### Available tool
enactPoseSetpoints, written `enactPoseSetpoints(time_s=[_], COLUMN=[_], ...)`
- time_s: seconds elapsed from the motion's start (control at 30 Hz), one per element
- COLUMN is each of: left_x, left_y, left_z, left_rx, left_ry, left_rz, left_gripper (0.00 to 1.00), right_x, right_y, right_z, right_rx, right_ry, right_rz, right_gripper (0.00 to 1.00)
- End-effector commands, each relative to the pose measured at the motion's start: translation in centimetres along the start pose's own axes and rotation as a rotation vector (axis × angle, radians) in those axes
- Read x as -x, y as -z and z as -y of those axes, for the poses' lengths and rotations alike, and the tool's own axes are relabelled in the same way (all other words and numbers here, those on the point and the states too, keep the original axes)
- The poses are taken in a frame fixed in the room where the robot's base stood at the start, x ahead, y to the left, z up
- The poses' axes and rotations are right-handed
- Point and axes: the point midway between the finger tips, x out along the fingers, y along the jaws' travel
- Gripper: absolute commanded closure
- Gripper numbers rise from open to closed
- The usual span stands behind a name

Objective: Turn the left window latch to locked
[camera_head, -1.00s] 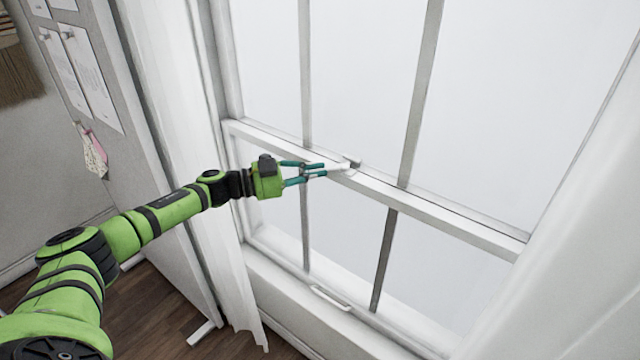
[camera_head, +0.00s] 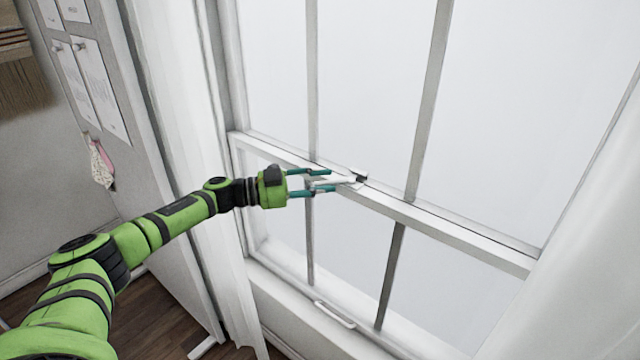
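The window latch (camera_head: 344,181) is a white lever on a small mount with a dark spot, on the middle rail of the window. Its lever points left, along the rail, toward my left gripper. My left gripper (camera_head: 331,180) has teal fingers and is open. Its fingers point right at the latch, one above and one below the lever's free end. I cannot tell whether either finger touches the lever. My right gripper is out of view.
The white middle rail (camera_head: 450,230) crosses the window, with upright grey bars (camera_head: 427,110) behind it. A white handle (camera_head: 335,315) sits on the lower sash rail. White curtains (camera_head: 172,120) hang at the left and right. A grey board with papers (camera_head: 98,90) stands at far left.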

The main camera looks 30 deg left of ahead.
Motion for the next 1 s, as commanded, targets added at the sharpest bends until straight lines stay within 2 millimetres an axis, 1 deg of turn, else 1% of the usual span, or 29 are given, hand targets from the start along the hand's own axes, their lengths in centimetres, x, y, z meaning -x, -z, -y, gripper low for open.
enactPoseSetpoints(time_s=[0.07,0.17,0.4,0.5,0.6,0.7,0.9,0.93,0.97,1.0], left_x=[0.1,0.8,4.7,6.1,7.1,7.5,7.5,7.5,7.5,7.2], left_y=[-0.1,-0.1,-0.1,-0.1,0.0,0.0,0.1,0.1,0.1,0.1], left_z=[0.0,0.0,-0.1,-0.1,-0.1,0.0,0.0,0.0,0.0,-0.2], left_rx=[0.000,0.000,0.002,0.001,0.001,0.000,-0.001,-0.001,0.000,0.000], left_ry=[0.000,-0.001,-0.002,-0.002,-0.002,0.000,0.000,0.000,0.000,0.003], left_rz=[0.002,0.004,0.005,0.003,0.002,0.000,0.000,0.000,-0.001,-0.008], left_gripper=[0.67,0.67,0.67,0.67,0.67,0.67,0.67,0.71,0.83,0.99], right_x=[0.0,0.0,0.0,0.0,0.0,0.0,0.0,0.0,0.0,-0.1], right_y=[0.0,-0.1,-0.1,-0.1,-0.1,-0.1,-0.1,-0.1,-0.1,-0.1], right_z=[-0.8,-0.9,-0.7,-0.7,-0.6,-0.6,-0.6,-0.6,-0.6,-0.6], right_rx=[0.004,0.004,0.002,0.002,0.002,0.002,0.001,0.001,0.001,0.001], right_ry=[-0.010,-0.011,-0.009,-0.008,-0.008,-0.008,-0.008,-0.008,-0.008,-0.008], right_rz=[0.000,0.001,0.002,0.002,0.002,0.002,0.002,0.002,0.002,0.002], right_gripper=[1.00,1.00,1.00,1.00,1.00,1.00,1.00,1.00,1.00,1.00])
